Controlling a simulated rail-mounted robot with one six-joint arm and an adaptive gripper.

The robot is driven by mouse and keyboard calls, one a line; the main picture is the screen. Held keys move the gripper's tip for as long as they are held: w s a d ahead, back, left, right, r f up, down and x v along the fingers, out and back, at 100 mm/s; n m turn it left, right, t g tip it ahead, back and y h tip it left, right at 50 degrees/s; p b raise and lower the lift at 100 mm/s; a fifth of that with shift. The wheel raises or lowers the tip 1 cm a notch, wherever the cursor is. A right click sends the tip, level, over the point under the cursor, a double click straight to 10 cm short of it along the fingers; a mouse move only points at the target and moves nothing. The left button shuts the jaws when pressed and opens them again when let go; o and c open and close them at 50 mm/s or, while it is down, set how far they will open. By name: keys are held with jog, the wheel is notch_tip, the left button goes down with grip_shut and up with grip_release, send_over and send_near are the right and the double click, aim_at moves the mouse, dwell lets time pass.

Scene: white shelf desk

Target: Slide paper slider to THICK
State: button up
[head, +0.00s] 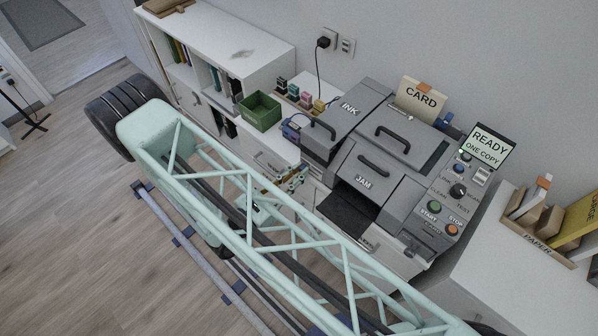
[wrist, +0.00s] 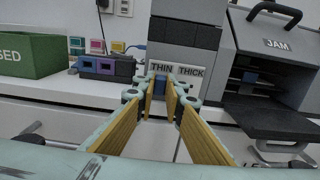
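The paper slider shows in the wrist view as a small blue knob (wrist: 160,84) under the THIN label (wrist: 161,69). The THICK label (wrist: 190,71) is just to its right, on the front of the grey printer (wrist: 187,34). My gripper (wrist: 161,98) is open, with its yellow-padded fingers pointing at the knob. The knob appears between the two fingertips; I cannot tell whether either touches it. In the head view my gripper (head: 294,178) is by the printer's left front, and the slider is hidden there.
A dark output tray (wrist: 270,121) juts out at the right below the JAM cover (wrist: 280,45). The control panel (head: 449,200) is farther right.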

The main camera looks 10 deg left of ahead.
aim_at(318, 175)
grip_shut()
jog(key=shift+s+d, duration=0.45)
jog(key=shift+d, duration=0.35)
jog(key=shift+s+d, duration=0.45)
jog(key=shift+d, duration=0.35)
jog(key=shift+s+d, duration=0.45)
jog(key=shift+d, duration=0.35)
jog(key=o, duration=0.6)
grip_release()
jog(key=shift+s+a, duration=0.1)
jog(key=shift+v, duration=5.85)
